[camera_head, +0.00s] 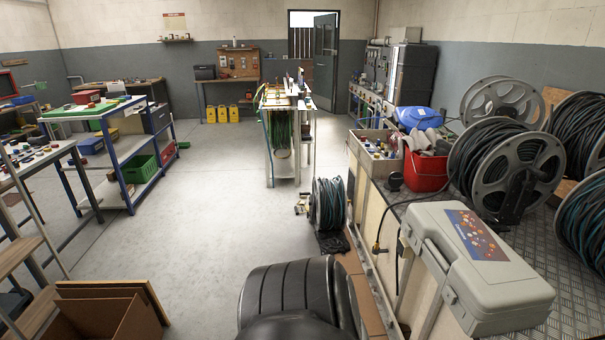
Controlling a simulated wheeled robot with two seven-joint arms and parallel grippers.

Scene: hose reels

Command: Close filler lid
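I cannot make out a filler lid for certain in the head view. A small dark round piece (394,181) sits at the left edge of the metal-topped bench, beside a red bucket; it is too small to tell whether it is a lid. A grey hard case (478,262) with a picture label lies shut on the near part of that bench. Neither of my grippers shows in the view.
The metal-topped bench (565,318) on the right carries hose reels (518,172), a red bucket (426,170) and a crate of small items (376,160). Another reel (328,203) stands on the floor. A large black ribbed object fills the bottom centre. The middle-left floor is clear.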

